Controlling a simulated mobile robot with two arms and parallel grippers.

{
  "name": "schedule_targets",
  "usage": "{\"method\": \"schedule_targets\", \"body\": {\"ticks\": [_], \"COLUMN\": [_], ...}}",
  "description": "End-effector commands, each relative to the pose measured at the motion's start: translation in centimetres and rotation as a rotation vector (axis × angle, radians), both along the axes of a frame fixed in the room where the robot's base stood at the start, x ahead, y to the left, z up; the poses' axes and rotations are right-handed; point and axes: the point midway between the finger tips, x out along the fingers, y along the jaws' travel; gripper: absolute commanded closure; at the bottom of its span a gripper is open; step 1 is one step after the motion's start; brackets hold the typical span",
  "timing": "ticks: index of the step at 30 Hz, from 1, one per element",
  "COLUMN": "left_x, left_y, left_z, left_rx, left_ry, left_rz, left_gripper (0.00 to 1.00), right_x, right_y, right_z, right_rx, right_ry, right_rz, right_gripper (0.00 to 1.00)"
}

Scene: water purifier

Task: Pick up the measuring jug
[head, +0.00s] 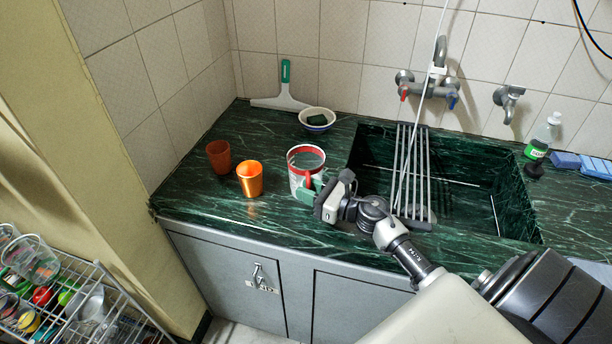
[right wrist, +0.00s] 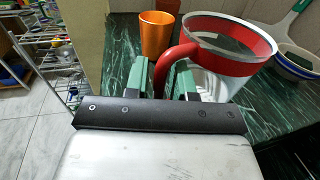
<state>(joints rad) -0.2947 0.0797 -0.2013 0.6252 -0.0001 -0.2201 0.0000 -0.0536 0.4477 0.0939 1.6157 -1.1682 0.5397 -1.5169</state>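The measuring jug (head: 305,160) is a clear jug with a red rim band and a red handle. It stands upright on the green marble counter, left of the sink. In the right wrist view the jug (right wrist: 232,45) is just past my fingers. My right gripper (head: 309,190) is at the jug's near side. In the wrist view its green fingers (right wrist: 162,82) are on either side of the red handle, with little gap between them. Whether they press on the handle cannot be told. My left gripper is not in view.
An orange metallic cup (head: 250,180) and a brown cup (head: 218,157) stand left of the jug. A bowl (head: 317,119) and a squeegee (head: 283,90) are behind it. The sink (head: 470,165) with a grey rack (head: 411,170) lies to the right.

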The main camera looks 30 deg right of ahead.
Motion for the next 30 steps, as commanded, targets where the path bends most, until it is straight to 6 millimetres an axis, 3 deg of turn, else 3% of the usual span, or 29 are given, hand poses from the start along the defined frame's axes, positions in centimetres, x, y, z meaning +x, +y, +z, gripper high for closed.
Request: {"method": "schedule_targets", "body": {"ticks": [2,8,30], "left_x": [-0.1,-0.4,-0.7], "left_y": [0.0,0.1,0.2], "left_z": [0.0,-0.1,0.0], "left_rx": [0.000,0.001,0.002], "left_ry": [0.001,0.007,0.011], "left_rz": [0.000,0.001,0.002], "left_gripper": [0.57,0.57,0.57], "right_x": [0.0,0.0,0.0], "right_y": [0.0,0.0,-0.1], "right_z": [0.0,0.0,1.1], "right_rx": [0.000,0.000,-0.002], "right_ry": [0.000,0.000,-0.002], "right_rz": [0.000,0.000,0.001], "right_gripper": [0.75,1.00,1.00]}}
